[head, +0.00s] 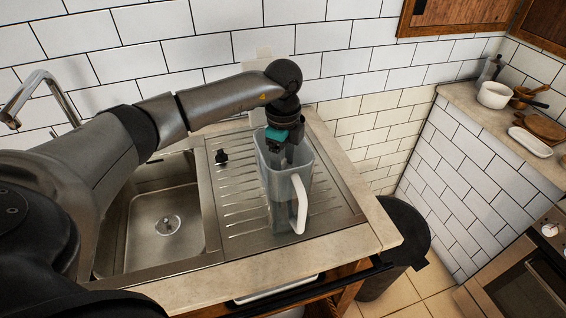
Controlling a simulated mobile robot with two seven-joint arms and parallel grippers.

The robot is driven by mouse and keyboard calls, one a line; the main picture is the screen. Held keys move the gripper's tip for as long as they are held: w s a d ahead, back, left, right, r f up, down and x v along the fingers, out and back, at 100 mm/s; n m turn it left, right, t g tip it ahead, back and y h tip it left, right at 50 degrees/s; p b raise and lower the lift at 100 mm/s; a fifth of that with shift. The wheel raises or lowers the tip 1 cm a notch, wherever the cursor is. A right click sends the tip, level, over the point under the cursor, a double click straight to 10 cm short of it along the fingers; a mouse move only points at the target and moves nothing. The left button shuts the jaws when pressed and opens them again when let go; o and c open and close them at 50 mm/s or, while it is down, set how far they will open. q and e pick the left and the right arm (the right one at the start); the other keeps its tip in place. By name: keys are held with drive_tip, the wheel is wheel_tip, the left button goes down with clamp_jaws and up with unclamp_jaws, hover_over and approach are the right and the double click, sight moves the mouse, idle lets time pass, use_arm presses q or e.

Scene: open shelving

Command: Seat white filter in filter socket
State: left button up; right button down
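A clear pitcher (272,178) with a white handle (299,204) stands upright on the ribbed metal drainboard. My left gripper (284,158) comes down from above, with its fingers at or inside the pitcher's open top. The pitcher wall and the gripper's own body cover the fingertips, so I cannot tell whether they are open or shut, or on what. A darker grey shape shows through the pitcher wall, but I cannot make out a filter socket. I cannot pick out the white filter. My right gripper is not in view.
A metal sink basin (165,222) and a tap (38,95) are at left. A black bin (405,240) is right of the counter. The right-hand ledge holds a white pot (494,95) and a white dish (530,142).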

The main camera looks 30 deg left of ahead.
use_arm(q)
drive_tip(key=shift+f, duration=0.15)
drive_tip(key=o, duration=1.4)
wheel_tip(320, 180, up, 12)
drive_tip(key=shift+r, duration=0.2)
drive_tip(key=shift+f, duration=0.1)
